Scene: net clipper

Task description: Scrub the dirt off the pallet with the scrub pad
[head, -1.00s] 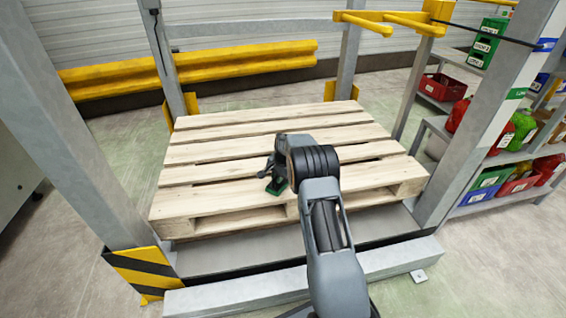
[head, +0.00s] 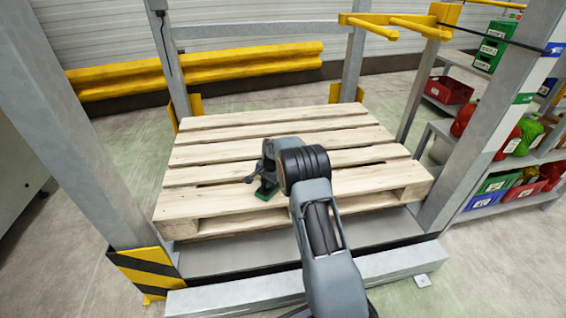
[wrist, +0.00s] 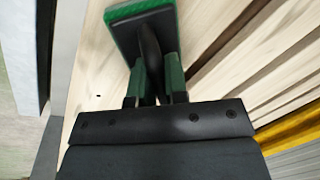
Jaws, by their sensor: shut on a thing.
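The wooden pallet (head: 205,205) lies flat on a grey platform inside a metal frame. My gripper (head: 262,182) is over the near part of the pallet, left of its middle. In the wrist view my gripper (wrist: 158,85) is shut on the dark handle of the scrub pad (wrist: 143,26), which has a black top and a green edge. The green pad (head: 265,194) shows in the head view at the near slats, low at the wood; I cannot tell if it touches. No dirt is clearly visible on the slats I can see; my arm hides part of the pallet.
Metal posts (head: 458,130) stand at both sides of the pallet. A yellow rail (head: 200,66) runs behind it and yellow prongs (head: 415,27) jut out at the upper right. Shelves with coloured bins (head: 495,183) stand at the right.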

